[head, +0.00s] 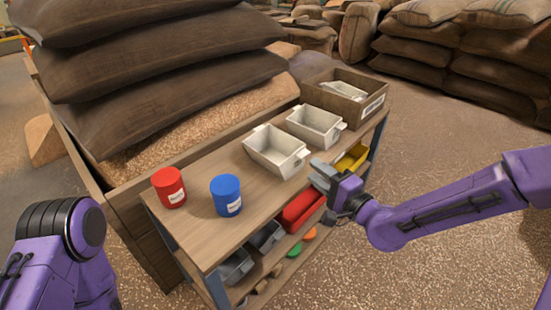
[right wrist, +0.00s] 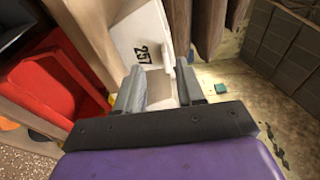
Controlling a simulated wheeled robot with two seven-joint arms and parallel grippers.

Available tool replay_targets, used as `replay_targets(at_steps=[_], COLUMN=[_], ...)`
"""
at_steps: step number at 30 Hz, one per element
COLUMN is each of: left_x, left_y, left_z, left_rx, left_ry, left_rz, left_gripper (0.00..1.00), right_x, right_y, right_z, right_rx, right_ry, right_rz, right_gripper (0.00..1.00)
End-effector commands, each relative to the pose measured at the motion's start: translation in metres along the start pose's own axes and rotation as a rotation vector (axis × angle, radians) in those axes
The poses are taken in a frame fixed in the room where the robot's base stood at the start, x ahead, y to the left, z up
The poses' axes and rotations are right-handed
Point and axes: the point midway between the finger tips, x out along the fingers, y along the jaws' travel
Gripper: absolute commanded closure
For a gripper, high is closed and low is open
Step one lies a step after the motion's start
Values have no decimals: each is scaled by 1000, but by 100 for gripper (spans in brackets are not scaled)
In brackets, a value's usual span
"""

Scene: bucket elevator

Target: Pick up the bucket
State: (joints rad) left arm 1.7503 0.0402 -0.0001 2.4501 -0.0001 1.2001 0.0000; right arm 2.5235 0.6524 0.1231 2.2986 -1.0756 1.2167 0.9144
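Two cream buckets stand on the wooden bench top in the head view: a nearer bucket (head: 275,160) and a farther bucket (head: 318,130). Each has a small tab on its side. My right gripper (head: 320,172) is at the bench's front edge, just right of the nearer bucket. In the right wrist view its fingers (right wrist: 160,85) are apart, with a pale surface showing between and beyond them. A white bucket face marked 257 (right wrist: 143,42) is just ahead of them. I cannot tell whether a finger touches it. My left gripper is out of view; only my left arm shows.
A red jar (head: 169,187) and a blue jar (head: 226,195) stand left on the bench (head: 190,232). A cardboard box (head: 345,93) sits at its far end. The lower shelf holds a red bin (head: 302,210) and a yellow bin (head: 352,159). Stacked sacks (head: 150,60) rise behind.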

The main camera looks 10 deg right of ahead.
Motion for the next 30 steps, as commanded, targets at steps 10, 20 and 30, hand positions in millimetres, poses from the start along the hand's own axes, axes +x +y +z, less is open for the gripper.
replay_targets(at_steps=[10,20,30], left_x=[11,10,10], left_y=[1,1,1], left_z=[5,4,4], left_rx=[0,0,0], left_ry=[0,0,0], left_rz=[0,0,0], left_gripper=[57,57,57], right_x=[51,52,52], right_y=[-5,-6,-7], right_z=[-4,-5,-5], right_rx=[-1,0,-1], right_ry=[0,2,1], right_rz=[1,1,0], right_gripper=[62,98,100])
